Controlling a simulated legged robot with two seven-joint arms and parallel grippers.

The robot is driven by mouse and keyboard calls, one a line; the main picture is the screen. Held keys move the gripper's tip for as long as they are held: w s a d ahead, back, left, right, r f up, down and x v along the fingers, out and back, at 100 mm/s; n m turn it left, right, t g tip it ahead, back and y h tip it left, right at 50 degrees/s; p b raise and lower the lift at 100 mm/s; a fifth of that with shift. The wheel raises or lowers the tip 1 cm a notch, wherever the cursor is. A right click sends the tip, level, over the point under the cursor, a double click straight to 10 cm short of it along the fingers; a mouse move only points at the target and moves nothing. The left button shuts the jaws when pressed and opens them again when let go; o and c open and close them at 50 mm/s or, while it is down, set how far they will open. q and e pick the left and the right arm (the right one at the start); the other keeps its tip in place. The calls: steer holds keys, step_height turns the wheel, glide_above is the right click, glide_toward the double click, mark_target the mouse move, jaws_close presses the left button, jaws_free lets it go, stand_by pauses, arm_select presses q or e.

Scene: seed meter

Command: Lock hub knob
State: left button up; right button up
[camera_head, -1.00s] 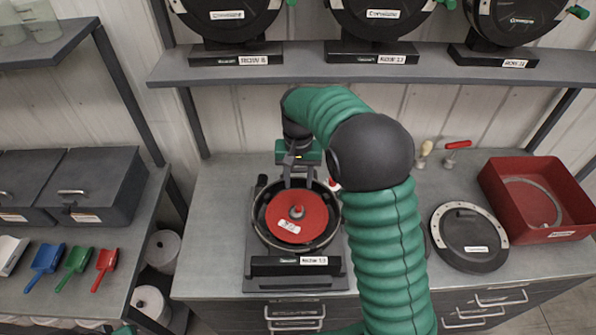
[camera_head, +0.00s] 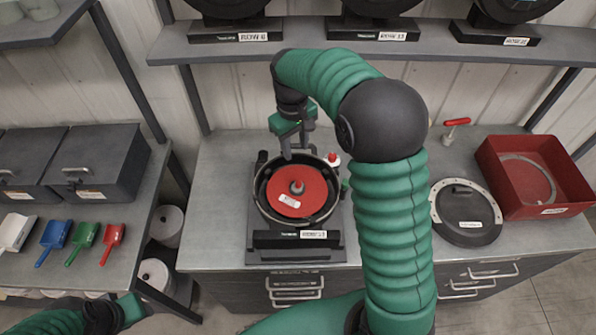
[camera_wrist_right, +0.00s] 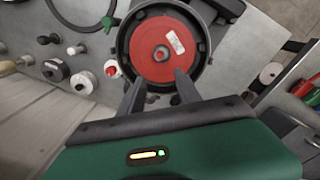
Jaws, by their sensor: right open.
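The seed meter (camera_head: 257,215) sits open on the bench, with a red disc (camera_head: 312,180) inside its black housing. The small grey hub knob (camera_head: 297,187) stands at the disc's centre; it also shows in the wrist view (camera_wrist_right: 161,53). My right gripper (camera_head: 299,148) is open and empty, above the far rim of the housing and apart from the knob. In the wrist view its two fingers (camera_wrist_right: 159,80) point toward the disc, short of the knob. My left arm enters at the lower left; its green hand (camera_head: 130,308) is partly visible, and its fingers cannot be made out.
A red-and-white capped item (camera_head: 332,160) stands by the housing's far right. A round black cover (camera_head: 467,228) and a red bin (camera_head: 515,205) are on the right of the bench. My right arm crosses over the bench. A shelf (camera_head: 420,48) with more meters runs behind.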

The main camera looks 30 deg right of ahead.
mark_target(298, 182)
steer(key=f+p, duration=0.1)
steer(key=f, duration=0.4)
steer(key=f+p, duration=0.1)
steer(key=f, duration=0.5)
steer(key=d+f+p, duration=0.1)
steer(key=f, duration=0.4)
steer(key=shift+f, duration=0.25)
jaws_close()
